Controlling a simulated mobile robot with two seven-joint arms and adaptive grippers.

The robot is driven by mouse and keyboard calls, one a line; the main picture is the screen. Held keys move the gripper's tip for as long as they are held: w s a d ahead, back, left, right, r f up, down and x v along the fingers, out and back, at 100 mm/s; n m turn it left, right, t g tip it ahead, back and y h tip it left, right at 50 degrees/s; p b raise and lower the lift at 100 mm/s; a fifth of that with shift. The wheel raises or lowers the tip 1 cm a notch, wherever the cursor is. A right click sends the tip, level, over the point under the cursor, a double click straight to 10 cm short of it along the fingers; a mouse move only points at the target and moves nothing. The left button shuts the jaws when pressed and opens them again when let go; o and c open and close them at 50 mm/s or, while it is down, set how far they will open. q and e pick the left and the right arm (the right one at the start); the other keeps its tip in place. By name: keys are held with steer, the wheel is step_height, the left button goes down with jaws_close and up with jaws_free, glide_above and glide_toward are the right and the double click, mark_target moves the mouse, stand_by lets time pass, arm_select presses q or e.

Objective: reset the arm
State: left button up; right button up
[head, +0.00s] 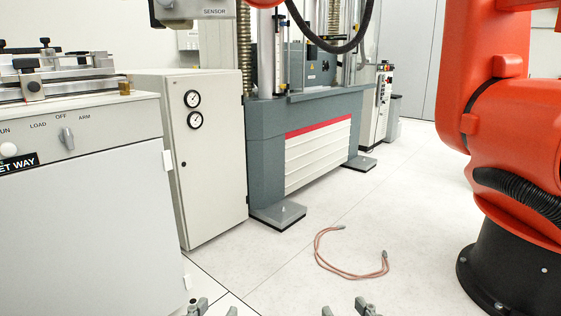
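A light grey cabinet (95,220) at the left carries a panel with the labels LOAD, OFF and ARM. A grey rotary knob (67,139) sits below these labels and stands roughly upright, near OFF. A round white button (8,150) is to its left, at the picture's edge. A large orange robot arm (520,125) stands on a black base at the right. My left gripper (214,309) shows only its fingertips at the bottom edge, spread apart and empty. My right gripper (346,309) also shows only spread, empty fingertips there. Both are right of the cabinet, away from the knob.
A testing machine (318,155) with a grey base and red stripe stands at the back. A cream cabinet with two gauges (194,110) is beside it. A pinkish cable (335,266) lies on the floor. A small amber item (125,88) sits on the left cabinet. The middle floor is otherwise open.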

arm_select(q)
steer(key=s+a+f+g+y+p, duration=0.1)
steer(key=a+f+g+y+p, duration=0.35)
steer(key=f, duration=0.85)
arm_select(e)
steer(key=s+d+f+g+h, duration=0.1)
steer(key=d+f+g+h, duration=0.35)
steer(key=f, duration=0.95)
arm_select(q)
steer(key=s+a+f+n+g+y+p, duration=0.2)
steer(key=s+a+f+g+p, duration=0.3)
steer(key=s+a+f+g, duration=0.3)
steer(key=s+a+f, duration=0.3)
steer(key=a+f, duration=0.1)
steer(key=shift+s+f+g, duration=0.2)
steer(key=shift+f+g, duration=0.15)
arm_select(e)
steer(key=s+d+f+m+g+h, duration=0.1)
steer(key=s+d+f+m+g, duration=0.1)
steer(key=s+d+f+g, duration=0.7)
step_height(320, 180, down, 3)
steer(key=s+d, duration=0.2)
steer(key=d, duration=0.1)
steer(key=shift+s+r, duration=0.15)
steer(key=shift+s, duration=0.1)
steer(key=shift+h, duration=0.25)
